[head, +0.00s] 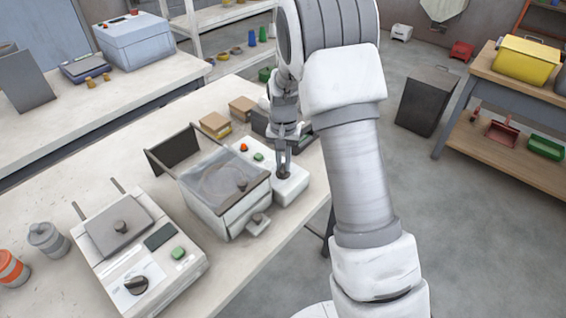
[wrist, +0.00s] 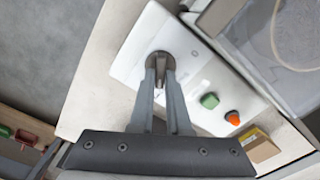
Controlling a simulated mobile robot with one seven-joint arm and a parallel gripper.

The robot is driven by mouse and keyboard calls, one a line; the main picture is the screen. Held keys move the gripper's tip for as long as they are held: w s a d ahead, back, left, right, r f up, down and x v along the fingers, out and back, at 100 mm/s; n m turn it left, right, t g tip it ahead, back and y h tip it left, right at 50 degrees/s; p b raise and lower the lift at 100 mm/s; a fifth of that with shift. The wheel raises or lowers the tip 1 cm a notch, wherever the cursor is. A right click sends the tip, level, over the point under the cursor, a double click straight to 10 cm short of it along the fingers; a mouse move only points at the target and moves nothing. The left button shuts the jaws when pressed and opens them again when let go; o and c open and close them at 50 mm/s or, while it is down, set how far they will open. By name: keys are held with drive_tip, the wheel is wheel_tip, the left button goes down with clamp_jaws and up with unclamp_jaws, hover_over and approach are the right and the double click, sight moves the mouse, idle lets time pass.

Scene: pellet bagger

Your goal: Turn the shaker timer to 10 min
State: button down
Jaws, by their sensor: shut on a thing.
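The shaker (head: 235,212) is a grey box with a clear lid on the white table. Its white control panel (head: 293,187) sits at its right side and also shows in the wrist view (wrist: 135,70). The panel carries a dark round timer knob (wrist: 159,58), a green button (wrist: 209,100) and an orange button (wrist: 232,117). My gripper (wrist: 160,72) points down at the panel with its fingers closed on the timer knob. In the head view my gripper (head: 284,168) hides most of the knob. The timer's markings are too small or covered to read.
Another white device (head: 165,265) with a dark knob (head: 136,285) and green button stands to the left. Small cardboard boxes (head: 242,107) sit behind the shaker. The table's front edge is close to the panel, with open floor (head: 480,240) beyond my arm.

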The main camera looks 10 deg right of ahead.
sight(283, 166)
idle(0.3)
drive_tip(key=c, duration=0.9)
unclamp_jaws()
drive_tip(key=shift+r, duration=0.15)
drive_tip(key=shift+r+p, duration=0.3)
drive_tip(key=shift+r, duration=8.3)
